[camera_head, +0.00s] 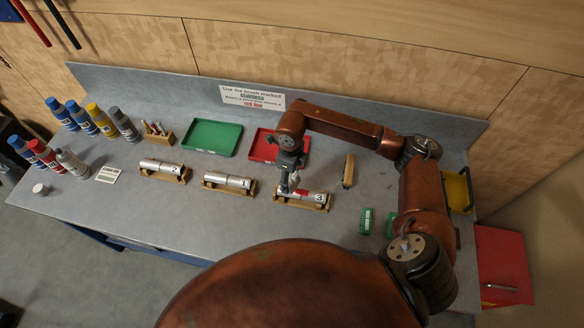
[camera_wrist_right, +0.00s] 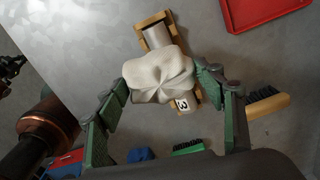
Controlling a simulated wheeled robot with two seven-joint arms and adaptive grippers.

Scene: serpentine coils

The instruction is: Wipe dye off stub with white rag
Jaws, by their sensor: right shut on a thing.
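The metal stub marked 3 (camera_head: 317,197) lies in a wooden cradle (camera_head: 290,205) at the middle right of the bench. A red patch shows on its top in the head view. My right gripper (camera_head: 290,188) points down over this stub. In the right wrist view it is shut on the bunched white rag (camera_wrist_right: 160,76), which sits between its green-padded fingers. The rag covers the middle of the stub (camera_wrist_right: 157,37); I cannot tell whether it touches. A dark jointed part at that view's left edge may be my left gripper; its jaws are unclear.
Two more stubs (camera_head: 160,166) (camera_head: 228,181) lie in cradles to the left. A red tray (camera_head: 264,146) and green tray (camera_head: 212,137) stand behind. A wooden brush (camera_head: 349,171) and green brushes (camera_head: 366,221) lie to the right. Several bottles (camera_head: 75,162) stand far left.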

